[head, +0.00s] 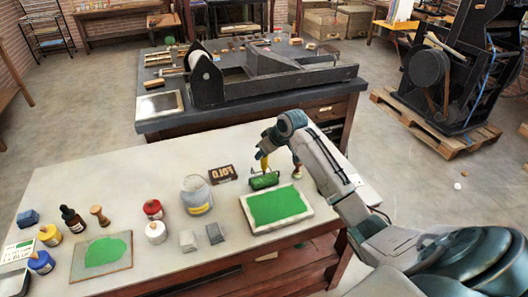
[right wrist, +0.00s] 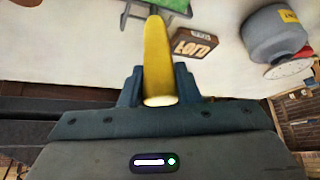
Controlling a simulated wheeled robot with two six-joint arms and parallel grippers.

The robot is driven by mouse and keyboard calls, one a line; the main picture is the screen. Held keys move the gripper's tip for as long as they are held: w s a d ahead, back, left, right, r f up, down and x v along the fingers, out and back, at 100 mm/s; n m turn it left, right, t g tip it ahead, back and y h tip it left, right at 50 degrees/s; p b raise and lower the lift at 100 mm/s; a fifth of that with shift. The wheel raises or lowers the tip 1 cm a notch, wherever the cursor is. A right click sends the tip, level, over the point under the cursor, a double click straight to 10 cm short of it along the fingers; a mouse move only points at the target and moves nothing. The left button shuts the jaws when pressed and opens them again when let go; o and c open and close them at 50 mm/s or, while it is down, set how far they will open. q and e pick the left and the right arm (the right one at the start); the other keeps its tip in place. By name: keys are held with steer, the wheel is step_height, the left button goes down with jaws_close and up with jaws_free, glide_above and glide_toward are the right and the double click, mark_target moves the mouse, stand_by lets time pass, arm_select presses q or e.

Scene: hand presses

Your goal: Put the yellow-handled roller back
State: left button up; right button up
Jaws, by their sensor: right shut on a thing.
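The yellow-handled roller shows a green-covered drum (head: 264,181) just behind the back edge of a white-edged slab with green ink (head: 276,206). My right gripper (head: 279,158) reaches in from the right and is shut on the roller's yellow handle. In the right wrist view the yellow handle (right wrist: 156,58) stands between the two fingers, and part of the green drum (right wrist: 182,6) shows at the top edge. I cannot tell whether the drum touches the table or hangs just above it. My left gripper is not in view.
A dark lettered block (head: 222,174) lies left of the roller. A grey jar (head: 196,196) stands farther left, with two grey blocks (head: 215,233) in front. Red and white jars, a green-inked plate (head: 102,252) and bottles fill the left. A press table (head: 250,104) stands behind.

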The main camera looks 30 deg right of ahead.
steer(key=o, duration=1.6)
steer(key=shift+o, duration=0.2)
steer(key=shift+r, duration=0.1)
step_height(320, 180, up, 8)
steer(key=p, duration=0.8)
